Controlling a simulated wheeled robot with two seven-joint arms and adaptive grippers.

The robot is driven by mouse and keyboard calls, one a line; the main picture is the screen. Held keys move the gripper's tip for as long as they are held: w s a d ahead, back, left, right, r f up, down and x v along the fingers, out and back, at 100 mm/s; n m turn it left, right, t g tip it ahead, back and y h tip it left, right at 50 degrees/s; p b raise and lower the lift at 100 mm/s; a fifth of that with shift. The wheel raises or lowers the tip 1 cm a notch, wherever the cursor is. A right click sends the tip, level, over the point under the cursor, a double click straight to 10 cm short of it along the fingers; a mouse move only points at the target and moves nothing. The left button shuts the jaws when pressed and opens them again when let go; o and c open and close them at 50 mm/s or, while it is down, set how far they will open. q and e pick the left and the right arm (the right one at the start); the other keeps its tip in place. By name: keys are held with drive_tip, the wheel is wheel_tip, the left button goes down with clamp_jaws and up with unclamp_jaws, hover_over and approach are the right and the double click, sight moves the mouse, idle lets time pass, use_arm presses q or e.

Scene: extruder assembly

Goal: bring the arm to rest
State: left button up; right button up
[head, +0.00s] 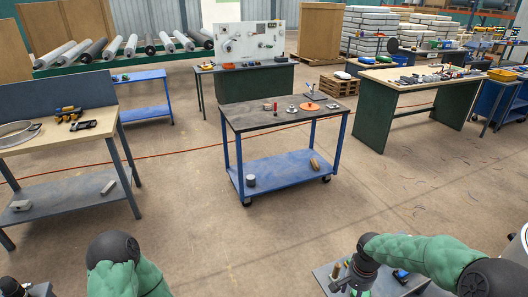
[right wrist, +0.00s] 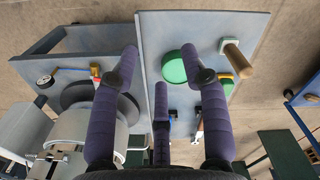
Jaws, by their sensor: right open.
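My right gripper (right wrist: 160,70) shows in the right wrist view with its purple fingers spread apart and nothing between them. Below the fingers is a grey board-like surface (right wrist: 205,25). In the head view my right arm comes in from the lower right, and the right gripper (head: 348,278) hangs over a grey surface at the bottom edge. My left arm shows only as a bent green and black section at the bottom left.
A green disc (right wrist: 174,67) and a wooden-handled tool (right wrist: 237,60) lie on the grey surface near the fingers. White cylinders (right wrist: 85,130) stand at left. A blue cart (head: 285,168) stands ahead, with a wooden-topped bench (head: 60,140) at left. Open floor lies between.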

drive_tip(key=s+a+f+n+y, duration=0.3)
drive_tip(key=s+a+f+n, duration=0.1)
drive_tip(key=s+a+f, duration=1.3)
drive_tip(key=shift+a+f+n+t+y, duration=0.3)
drive_tip(key=shift+a+f+n+y, duration=0.1)
drive_tip(key=shift+a+f, duration=0.3)
drive_tip(key=shift+d, duration=0.1)
